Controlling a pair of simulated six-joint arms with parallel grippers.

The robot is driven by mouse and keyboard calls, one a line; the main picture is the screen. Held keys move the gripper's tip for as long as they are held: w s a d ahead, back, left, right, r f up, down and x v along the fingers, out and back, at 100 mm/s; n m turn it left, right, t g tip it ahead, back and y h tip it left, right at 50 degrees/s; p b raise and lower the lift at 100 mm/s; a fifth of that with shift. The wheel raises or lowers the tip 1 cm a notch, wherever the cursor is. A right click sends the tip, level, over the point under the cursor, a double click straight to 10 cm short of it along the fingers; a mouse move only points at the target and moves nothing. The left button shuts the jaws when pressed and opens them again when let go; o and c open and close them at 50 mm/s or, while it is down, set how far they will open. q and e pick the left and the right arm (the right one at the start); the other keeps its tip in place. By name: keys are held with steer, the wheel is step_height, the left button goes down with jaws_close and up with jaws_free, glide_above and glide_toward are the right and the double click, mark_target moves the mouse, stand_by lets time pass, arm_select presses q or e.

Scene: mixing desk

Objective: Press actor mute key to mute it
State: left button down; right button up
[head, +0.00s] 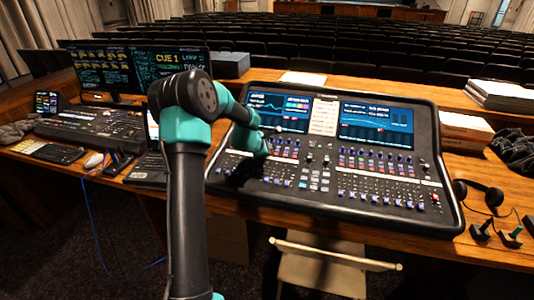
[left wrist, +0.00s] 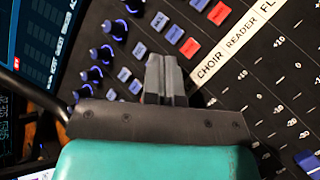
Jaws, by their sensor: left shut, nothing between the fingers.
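The mixing desk (head: 433,190) is a black console with two screens, rows of keys and faders. My left arm reaches over its left part, and the left gripper (head: 243,172) is low over the keys there, dark and hard to make out. In the left wrist view the gripper's fingers (left wrist: 164,76) are together and empty, close over the panel beside the label strip (left wrist: 240,40), which reads CHOIR, READER and a cut-off FL. Two red keys (left wrist: 190,47) and several blue keys (left wrist: 139,50) show beyond the fingertips. I see no actor label; the gripper hides part of the panel. Contact cannot be told.
A smaller console (head: 95,128) and monitors (head: 135,68) stand at the left. Blue-ringed knobs (left wrist: 100,53) stand up left of the keys.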

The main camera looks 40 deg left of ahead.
arm_select(q)
steer(key=shift+r, duration=0.65)
steer(key=shift+s+d+r, duration=0.1)
steer(key=shift+s+r, duration=0.05)
steer(key=shift+r, duration=1.15)
steer(key=shift+s+d+r, duration=0.1)
steer(key=shift+s+r, duration=0.05)
steer(key=shift+r, duration=1.1)
steer(key=shift+a, duration=0.1)
